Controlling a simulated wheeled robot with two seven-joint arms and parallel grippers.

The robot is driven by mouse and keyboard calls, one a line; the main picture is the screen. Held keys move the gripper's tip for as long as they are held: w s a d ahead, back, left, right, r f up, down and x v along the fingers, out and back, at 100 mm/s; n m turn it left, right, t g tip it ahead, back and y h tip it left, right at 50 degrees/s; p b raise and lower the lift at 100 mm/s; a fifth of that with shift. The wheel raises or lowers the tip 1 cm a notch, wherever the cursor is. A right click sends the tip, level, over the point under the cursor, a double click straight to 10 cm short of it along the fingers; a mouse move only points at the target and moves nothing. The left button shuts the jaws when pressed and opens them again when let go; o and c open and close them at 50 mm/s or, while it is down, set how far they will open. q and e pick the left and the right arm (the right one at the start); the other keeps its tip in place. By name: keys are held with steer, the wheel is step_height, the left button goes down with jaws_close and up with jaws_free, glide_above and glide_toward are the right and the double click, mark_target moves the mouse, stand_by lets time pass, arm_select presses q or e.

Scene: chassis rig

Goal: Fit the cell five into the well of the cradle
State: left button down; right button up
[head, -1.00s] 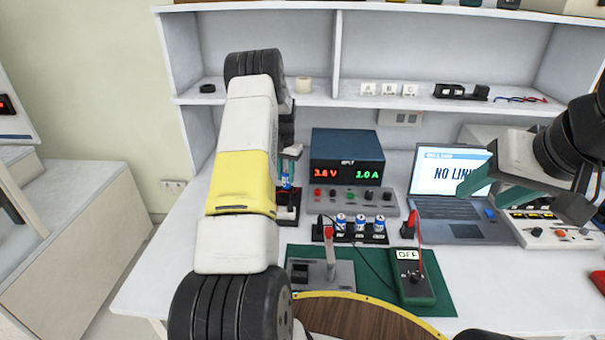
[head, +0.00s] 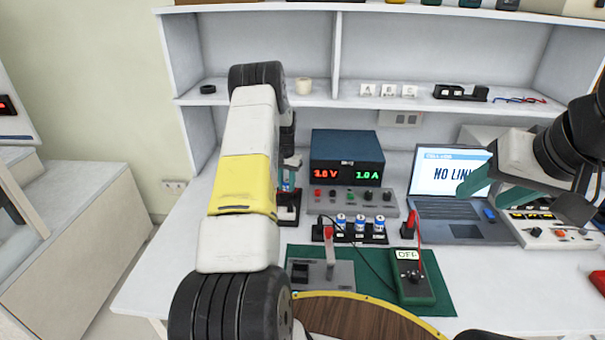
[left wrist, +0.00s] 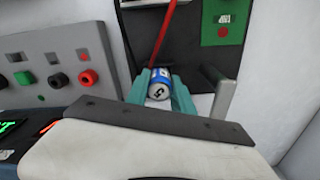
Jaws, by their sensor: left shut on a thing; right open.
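Cell five, a blue and white can marked 5 (left wrist: 159,86), is gripped between the teal fingers of my left gripper (left wrist: 160,92). In the head view my left gripper (head: 289,164) is largely hidden behind my left arm, with a bit of blue cell below it. The cell is over or at a dark block (head: 288,207), which seems to be the cradle, left of the power supply. The well is hidden, and I cannot tell whether the cell touches it. My right gripper (head: 530,190) is open and empty in front of the laptop.
The power supply (head: 346,157) stands close right of the dark block. A rack (head: 350,238) with three blue cells stands in front. A meter (head: 411,278) and a grey fixture (head: 320,275) lie on the green mat (head: 440,300). A red rod (left wrist: 166,42) rises behind the cell.

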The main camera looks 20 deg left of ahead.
arm_select(q)
steer(key=c, duration=1.1)
jaws_free()
steer(key=shift+s+f, duration=0.25)
steer(key=shift+f, duration=0.4)
steer(key=shift+d, duration=0.25)
steer(key=shift+w, duration=0.1)
step_height(320, 180, up, 14)
step_height(320, 180, up, 12)
steer(key=t, duration=0.1)
glide_above(287, 181)
steer(key=s+d, duration=0.5)
steer(key=s+d+r+t, duration=0.2)
steer(key=s+d+r, duration=0.4)
steer(key=s+r, duration=0.3)
steer(key=s+d+t+h, duration=0.1)
steer(key=s+d, duration=0.3)
steer(key=s, duration=0.7)
steer(key=s+d+r+t+h, duration=0.1)
steer(key=s+d, duration=0.3)
steer(key=s, duration=0.8)
steer(key=shift+s+d+r+t, duration=0.2)
steer(key=shift+r+t, duration=0.1)
steer(key=shift+t, duration=0.2)
